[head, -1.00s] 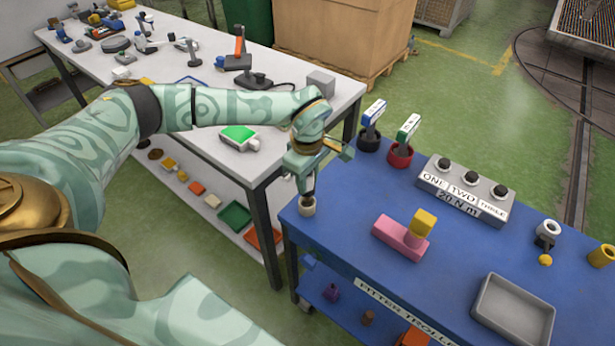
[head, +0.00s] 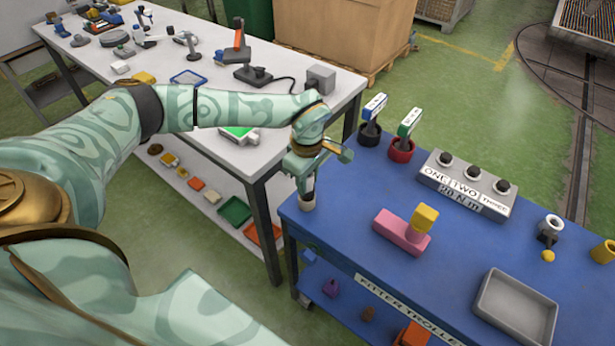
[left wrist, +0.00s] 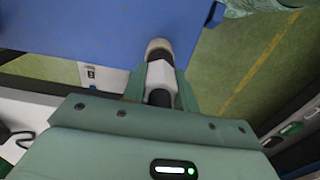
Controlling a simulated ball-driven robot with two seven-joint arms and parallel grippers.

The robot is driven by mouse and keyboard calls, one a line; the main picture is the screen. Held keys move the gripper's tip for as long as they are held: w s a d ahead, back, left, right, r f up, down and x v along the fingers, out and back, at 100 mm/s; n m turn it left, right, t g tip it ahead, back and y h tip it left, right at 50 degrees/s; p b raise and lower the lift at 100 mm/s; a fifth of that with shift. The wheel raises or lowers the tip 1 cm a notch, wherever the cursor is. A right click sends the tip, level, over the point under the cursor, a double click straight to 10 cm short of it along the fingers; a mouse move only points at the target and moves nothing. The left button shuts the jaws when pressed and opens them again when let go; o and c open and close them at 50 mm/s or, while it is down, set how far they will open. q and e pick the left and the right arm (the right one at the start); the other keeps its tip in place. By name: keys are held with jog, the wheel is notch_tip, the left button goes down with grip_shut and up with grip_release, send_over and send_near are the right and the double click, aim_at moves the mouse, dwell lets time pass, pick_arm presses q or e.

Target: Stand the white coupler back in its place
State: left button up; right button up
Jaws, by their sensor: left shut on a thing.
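My left gripper (head: 307,180) is over the near left corner of the blue trolley top (head: 345,215). It is shut on a white coupler (left wrist: 160,73), which shows as a white body with a black part between the fingers in the left wrist view. In the head view a little of the white coupler (head: 309,184) shows below the fingers. A cream ring (head: 307,203) stands on the corner right under it, and also shows at the coupler's far end in the left wrist view (left wrist: 158,46). I cannot tell whether the coupler sits in the ring. My right gripper is out of view.
On the trolley are two labelled tools in a black cup (head: 369,137) and a red cup (head: 401,151), a grey numbered block (head: 467,190), a pink block (head: 400,233) with a yellow piece, and a grey tray (head: 513,307). A white workbench (head: 290,95) stands behind my arm.

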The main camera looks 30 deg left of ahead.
pick_arm(q)
jog(key=shift+f+b, duration=0.35)
jog(key=shift+f, duration=0.55)
jog(key=o, duration=1.1)
jog(key=shift+o, duration=0.2)
jog(key=shift+r, duration=0.15)
notch_tip(320, 180, up, 16)
jog(key=p, duration=0.3)
